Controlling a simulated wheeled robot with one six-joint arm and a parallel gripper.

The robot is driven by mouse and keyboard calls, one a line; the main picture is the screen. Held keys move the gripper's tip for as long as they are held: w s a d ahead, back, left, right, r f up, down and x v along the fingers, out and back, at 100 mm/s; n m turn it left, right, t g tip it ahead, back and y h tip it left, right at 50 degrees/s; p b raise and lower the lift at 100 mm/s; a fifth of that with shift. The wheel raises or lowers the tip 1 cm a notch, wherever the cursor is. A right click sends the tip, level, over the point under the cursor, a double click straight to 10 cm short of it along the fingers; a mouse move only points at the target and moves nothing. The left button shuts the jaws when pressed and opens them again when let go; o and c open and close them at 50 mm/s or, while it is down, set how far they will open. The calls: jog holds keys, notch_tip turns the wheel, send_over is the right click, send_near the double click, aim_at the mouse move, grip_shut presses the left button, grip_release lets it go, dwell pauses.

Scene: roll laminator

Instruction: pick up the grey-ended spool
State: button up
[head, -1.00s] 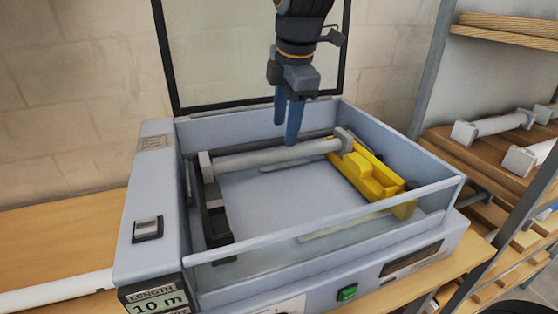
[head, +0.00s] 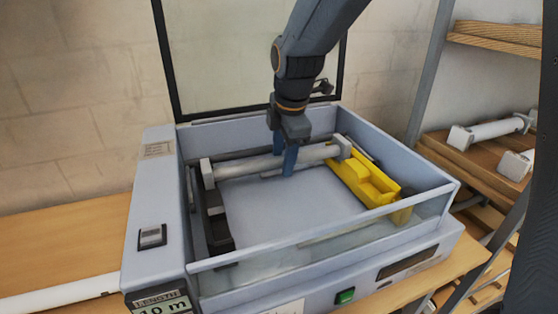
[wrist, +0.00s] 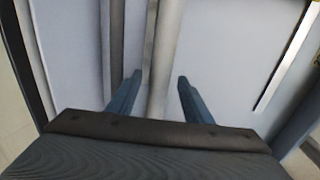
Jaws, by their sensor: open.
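The grey-ended spool (head: 250,166) is a pale grey tube with blocky grey ends, lying across the inside of the open laminator (head: 160,190). Its left end is by a black bracket (head: 216,222), its right end by a yellow holder (head: 365,182). My gripper (head: 283,170) is open and points down at the middle of the tube, with the front finger covering part of it. In the wrist view the tube (wrist: 163,50) runs between the two spread fingers of my gripper (wrist: 159,79), with a gap visible on each side.
The laminator's low walls surround the spool, and its raised lid (head: 250,55) stands behind my arm. A clear front panel (head: 330,234) edges the near side. Other grey-ended spools (head: 492,130) lie on the right-hand shelf. The laminator's floor before the spool is mostly clear.

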grip_shut()
